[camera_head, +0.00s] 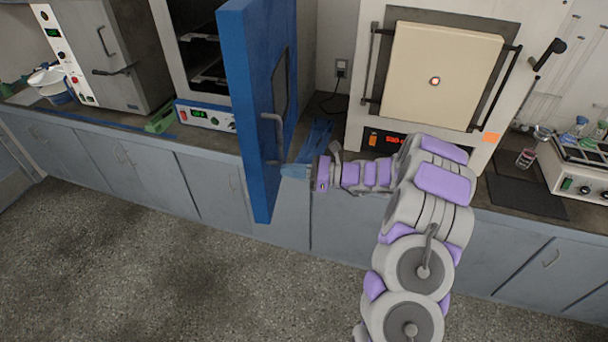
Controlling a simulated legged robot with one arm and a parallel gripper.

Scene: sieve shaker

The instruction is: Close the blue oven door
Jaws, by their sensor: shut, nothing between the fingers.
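The blue oven door (252,110) stands wide open, swung out toward me over the counter's front edge. It has a dark window and a grey vertical handle (279,135) on the face turned to the right. The oven body (178,60) behind it shows dark inner shelves. My gripper (290,171) is at the end of my arm, just right of the door's lower part, below the handle. It is shut and holds nothing. Whether its tips touch the door cannot be told.
A furnace with a cream door (440,75) stands right of the oven. A grey-and-white oven (105,50) stands on the left. Blue items (316,135) lie on the counter behind my gripper. Cabinets (205,190) line the front, and the floor (130,270) is clear.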

